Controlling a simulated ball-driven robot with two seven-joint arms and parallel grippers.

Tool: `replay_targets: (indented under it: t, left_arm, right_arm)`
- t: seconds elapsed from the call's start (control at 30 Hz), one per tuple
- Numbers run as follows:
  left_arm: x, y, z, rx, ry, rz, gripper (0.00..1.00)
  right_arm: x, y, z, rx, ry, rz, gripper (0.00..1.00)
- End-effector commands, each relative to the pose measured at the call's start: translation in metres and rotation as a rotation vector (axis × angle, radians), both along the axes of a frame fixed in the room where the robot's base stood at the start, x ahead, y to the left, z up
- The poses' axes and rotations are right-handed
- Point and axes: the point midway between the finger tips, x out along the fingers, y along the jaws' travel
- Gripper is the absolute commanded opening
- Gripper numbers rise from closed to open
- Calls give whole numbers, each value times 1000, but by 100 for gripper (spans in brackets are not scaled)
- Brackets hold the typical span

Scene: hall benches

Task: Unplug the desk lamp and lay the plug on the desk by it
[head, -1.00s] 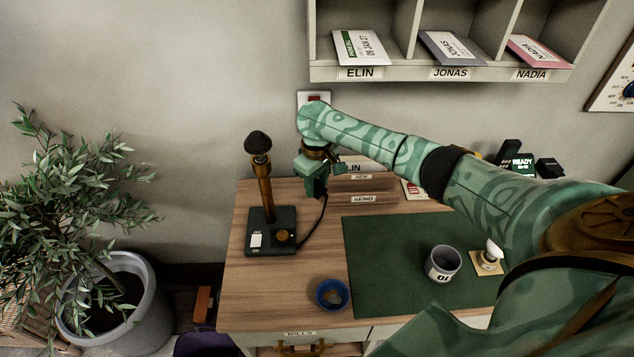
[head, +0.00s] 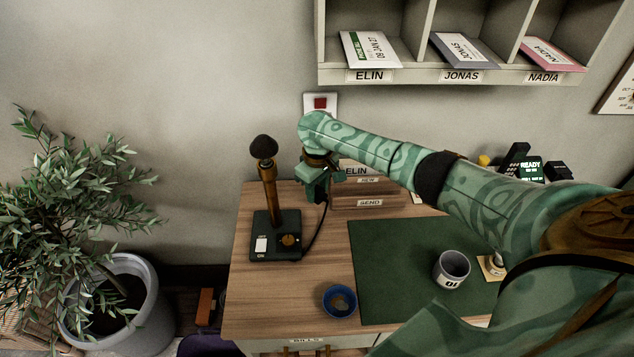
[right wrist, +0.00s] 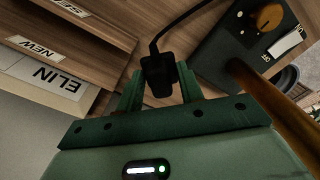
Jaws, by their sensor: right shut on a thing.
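The desk lamp has a dark green base (head: 287,252) with a white switch and a brass knob, and a brass stem with a dark, rounded top (head: 262,147). It stands upright at the desk's back left. My right gripper (head: 317,198) points down just right of the lamp, above the desk. In the right wrist view it is shut on the black plug (right wrist: 159,70), whose cord runs toward the lamp base (right wrist: 232,50). The white wall plate with a red square (head: 320,104) is behind and above my wrist, apart from the plug. My left gripper is out of view.
A wooden letter box (head: 370,203) labelled ELIN, NEW and SEND stands close right of the gripper. A blue bowl (head: 340,301) and a grey mug (head: 451,268) stand nearer the front. Bare wood (head: 285,300) lies in front of the lamp.

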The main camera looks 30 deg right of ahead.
Motion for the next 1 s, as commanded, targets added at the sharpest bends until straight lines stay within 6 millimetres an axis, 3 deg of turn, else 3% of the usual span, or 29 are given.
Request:
replay_targets:
  t: [0.1,0.4,0.87,0.9,0.97,1.0]
  left_arm:
    - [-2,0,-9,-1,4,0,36]
    - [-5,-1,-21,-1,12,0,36]
    - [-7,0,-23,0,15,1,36]
    - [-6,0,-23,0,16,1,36]
    - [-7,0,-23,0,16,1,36]
    - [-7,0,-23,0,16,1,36]
  right_arm:
    - [0,1,-18,1,1,-1,1]
    - [0,0,-45,0,1,0,1]
    - [0,0,-50,0,-1,0,1]
    - [0,0,-50,0,-1,0,43]
    - [0,0,-50,0,-1,0,59]
    - [0,0,-50,0,-1,0,63]
